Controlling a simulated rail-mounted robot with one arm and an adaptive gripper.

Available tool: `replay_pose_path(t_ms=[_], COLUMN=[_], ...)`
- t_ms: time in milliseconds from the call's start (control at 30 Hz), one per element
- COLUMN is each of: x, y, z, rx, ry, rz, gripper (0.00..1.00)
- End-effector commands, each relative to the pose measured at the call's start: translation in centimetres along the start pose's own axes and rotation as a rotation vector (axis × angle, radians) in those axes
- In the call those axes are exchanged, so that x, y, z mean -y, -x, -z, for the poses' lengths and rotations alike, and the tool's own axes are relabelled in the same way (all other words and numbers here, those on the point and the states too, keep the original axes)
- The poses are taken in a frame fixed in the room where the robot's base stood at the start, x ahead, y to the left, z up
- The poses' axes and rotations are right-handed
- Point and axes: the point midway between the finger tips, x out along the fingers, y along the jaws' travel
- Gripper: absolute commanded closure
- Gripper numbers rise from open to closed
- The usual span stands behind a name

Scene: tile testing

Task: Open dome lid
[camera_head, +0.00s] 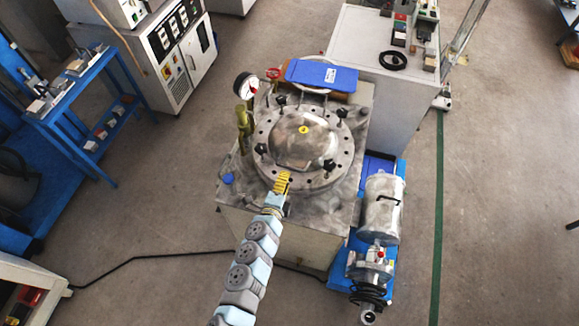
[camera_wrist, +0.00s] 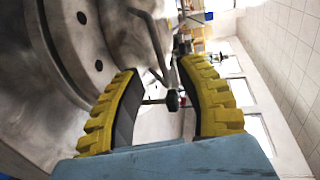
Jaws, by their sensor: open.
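The dome lid (camera_head: 290,155) is a shiny rounded metal cap with a yellow mark on top. It sits down on a round bolted flange (camera_head: 262,150) of the test vessel, with black knobs around it. My gripper (camera_head: 284,175) is at the near edge of the flange. In the wrist view my gripper (camera_wrist: 163,70) has its yellow ribbed fingers spread apart. A bent metal bar (camera_wrist: 153,40) on the lid side reaches toward the gap between the fingertips. A black knob (camera_wrist: 173,101) shows in the gap; I cannot tell whether anything touches the fingers.
A pressure gauge (camera_head: 247,85) and brass valve stand left of the flange. A blue folder (camera_head: 321,76) lies behind the lid. A metal tank (camera_head: 382,210) with a pump stands at the right. Open floor lies farther right, past the green line.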

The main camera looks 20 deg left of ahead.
Motion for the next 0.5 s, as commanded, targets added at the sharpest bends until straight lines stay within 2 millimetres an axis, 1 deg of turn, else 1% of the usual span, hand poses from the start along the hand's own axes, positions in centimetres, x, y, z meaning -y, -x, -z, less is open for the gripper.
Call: replay_pose_path(t_ms=[100, 500], x=[0.1, 0.1], y=[-1.3, -4.7], z=[-0.1, -0.1], rx=[0.004, 0.002], ry=[0.003, 0.002], rz=[0.001, 0.002], gripper=[0.63, 0.63])
